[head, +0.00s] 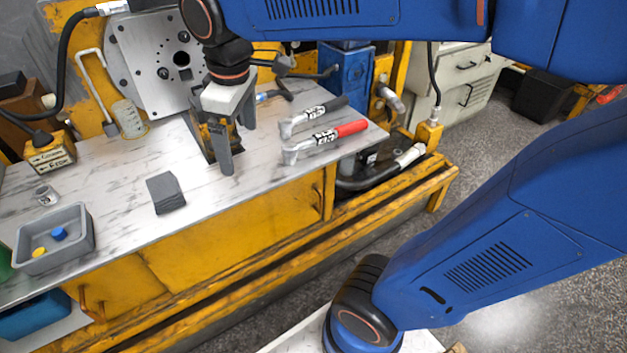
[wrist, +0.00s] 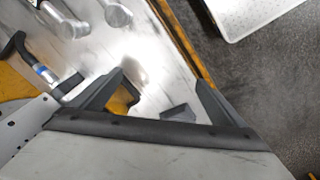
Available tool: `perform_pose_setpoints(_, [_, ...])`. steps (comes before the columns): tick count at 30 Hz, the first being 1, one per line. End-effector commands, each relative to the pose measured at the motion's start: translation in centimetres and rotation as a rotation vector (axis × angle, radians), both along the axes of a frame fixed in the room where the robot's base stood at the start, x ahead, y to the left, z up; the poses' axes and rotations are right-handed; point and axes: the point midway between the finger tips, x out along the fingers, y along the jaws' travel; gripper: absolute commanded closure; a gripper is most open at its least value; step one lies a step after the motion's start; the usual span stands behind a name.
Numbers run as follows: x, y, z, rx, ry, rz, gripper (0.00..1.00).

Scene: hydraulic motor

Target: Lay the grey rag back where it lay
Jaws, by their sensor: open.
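The grey rag (head: 166,193) is a small dark grey folded block lying flat on the worn white bench top (head: 110,175). My gripper (head: 238,149) is to the right of the rag in the head view, pointing down over the bench, its fingers apart and nothing between them. In the wrist view my open gripper (wrist: 160,80) spans the bench edge, and a dark grey piece that looks like the rag (wrist: 178,113) shows low between the fingers, partly hidden by the gripper body. The rag is apart from the fingers in the head view.
A red-handled tool (head: 325,138) and a black-handled tool (head: 312,115) lie right of my gripper. A grey bin (head: 55,240) with yellow and blue caps stands at the left. A small metal cup (head: 46,195) and a yellow block (head: 50,155) stand behind. Bare bench surrounds the rag.

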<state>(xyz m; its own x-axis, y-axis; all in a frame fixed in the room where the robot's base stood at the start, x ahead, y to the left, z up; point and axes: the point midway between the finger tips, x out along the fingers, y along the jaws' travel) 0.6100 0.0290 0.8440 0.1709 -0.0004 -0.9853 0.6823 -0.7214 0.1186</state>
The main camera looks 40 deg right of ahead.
Motion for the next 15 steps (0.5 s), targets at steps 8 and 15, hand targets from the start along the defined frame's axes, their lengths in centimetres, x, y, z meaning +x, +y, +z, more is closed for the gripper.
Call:
perform_pose_setpoints(8, [-6.1,-6.1,-3.3,0.104,-0.113,-0.363,0.05])
perform_pose_setpoints(15, [-10.5,-9.1,-6.7,0.186,-0.197,-0.626,0.05])
